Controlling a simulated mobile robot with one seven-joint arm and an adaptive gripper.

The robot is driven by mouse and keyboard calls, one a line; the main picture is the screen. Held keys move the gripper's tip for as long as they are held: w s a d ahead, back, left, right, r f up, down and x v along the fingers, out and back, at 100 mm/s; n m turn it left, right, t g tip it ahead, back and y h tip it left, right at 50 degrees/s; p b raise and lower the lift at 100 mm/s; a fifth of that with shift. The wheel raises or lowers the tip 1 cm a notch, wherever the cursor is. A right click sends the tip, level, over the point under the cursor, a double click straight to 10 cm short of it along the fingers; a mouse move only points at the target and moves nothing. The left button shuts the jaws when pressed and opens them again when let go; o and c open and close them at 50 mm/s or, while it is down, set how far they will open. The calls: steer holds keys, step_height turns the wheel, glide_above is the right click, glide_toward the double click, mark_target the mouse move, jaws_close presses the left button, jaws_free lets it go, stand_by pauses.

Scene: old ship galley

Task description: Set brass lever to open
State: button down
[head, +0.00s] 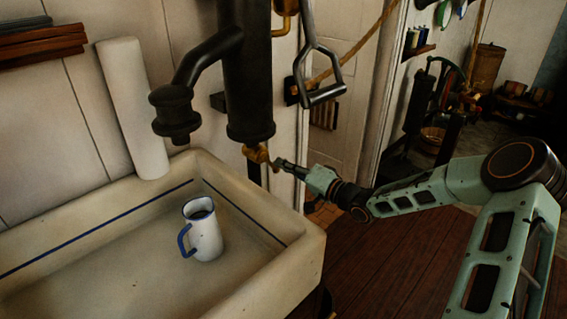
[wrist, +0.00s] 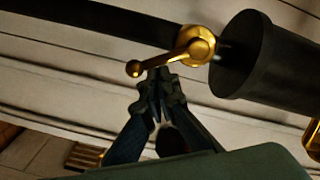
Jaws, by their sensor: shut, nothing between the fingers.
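The brass lever (head: 257,153) is at the lower end of the black pump body, above the sink's right rim. In the wrist view the brass lever (wrist: 174,57) runs from a round brass hub to a small ball end. My gripper (head: 281,162) reaches in from the right, with its tips at the lever. In the wrist view my gripper (wrist: 159,74) is shut, its tips right by the lever arm near the ball end. I cannot tell whether they touch it. Nothing shows between the fingers.
A black pump (head: 248,85) with a spout hangs over the pale sink (head: 310,240). A white mug with a blue handle (head: 203,235) stands in the sink. A black loop handle (head: 322,95) hangs above my gripper. The wooden floor (head: 385,255) at right is clear.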

steer(key=shift+s+m+p, duration=0.1)
steer(key=shift+m+p, duration=0.2)
steer(key=m+p, duration=0.1)
steer(key=a+f+m, duration=0.1)
steer(key=shift+s+f+m+p, duration=0.1)
steer(key=shift+s+m+p, duration=0.25)
steer(key=shift+m+p, duration=0.05)
steer(key=shift+s+a+f, duration=0.15)
steer(key=shift+s+f, duration=0.1)
steer(key=shift+w, duration=0.1)
stand_by(0.5)
